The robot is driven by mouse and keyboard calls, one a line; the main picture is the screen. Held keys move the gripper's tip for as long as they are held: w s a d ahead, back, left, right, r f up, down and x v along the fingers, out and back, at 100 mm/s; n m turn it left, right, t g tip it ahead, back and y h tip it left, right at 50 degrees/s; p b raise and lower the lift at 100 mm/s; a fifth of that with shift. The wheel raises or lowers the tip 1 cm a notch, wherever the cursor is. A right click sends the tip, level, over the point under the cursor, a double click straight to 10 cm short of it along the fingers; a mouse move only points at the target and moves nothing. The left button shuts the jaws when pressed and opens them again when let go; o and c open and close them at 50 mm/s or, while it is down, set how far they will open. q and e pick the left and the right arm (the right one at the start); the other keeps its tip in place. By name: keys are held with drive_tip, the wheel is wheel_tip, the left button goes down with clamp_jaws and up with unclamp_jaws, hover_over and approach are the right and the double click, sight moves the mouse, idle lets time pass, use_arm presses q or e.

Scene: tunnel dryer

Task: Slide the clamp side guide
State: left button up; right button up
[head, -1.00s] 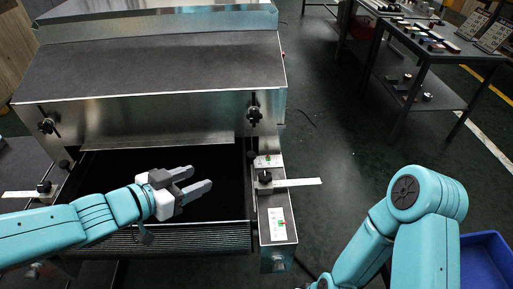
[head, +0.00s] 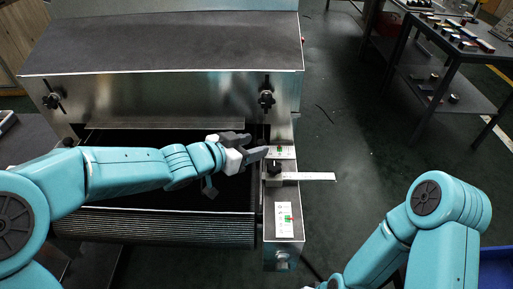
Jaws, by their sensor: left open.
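The clamp side guide (head: 308,176) is on the dryer's right side rail. It has a dark knob (head: 274,168) on a small block and a flat pale bar that sticks out to the right. My left gripper (head: 257,146) is open and empty, its fingers pointing right. In the picture the fingertips are just up and left of the knob and appear apart from it; the height gap is hard to tell. My right arm shows at the lower right, but its gripper is out of view.
The dryer's metal hood (head: 165,48) stands behind, with black knobs on its front. The dark mesh belt (head: 160,228) runs below my left arm. A label (head: 284,219) is on the right rail. Floor right of it is open. A table (head: 465,50) with small parts stands at upper right.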

use_arm(q)
drive_tip(key=shift+x, duration=0.95)
drive_tip(key=shift+r, duration=0.1)
clamp_jaws()
drive_tip(key=a+p, duration=0.3)
drive_tip(key=a, duration=0.1)
drive_tip(key=shift+a+r+p, duration=0.2)
drive_tip(key=shift+a+p, duration=0.15)
drive_tip(key=shift+a, duration=0.05)
drive_tip(key=shift+a+f, duration=0.1)
drive_tip(key=shift+a, duration=0.1)
drive_tip(key=shift+d+f, duration=0.1)
drive_tip(key=shift+d, duration=0.05)
unclamp_jaws()
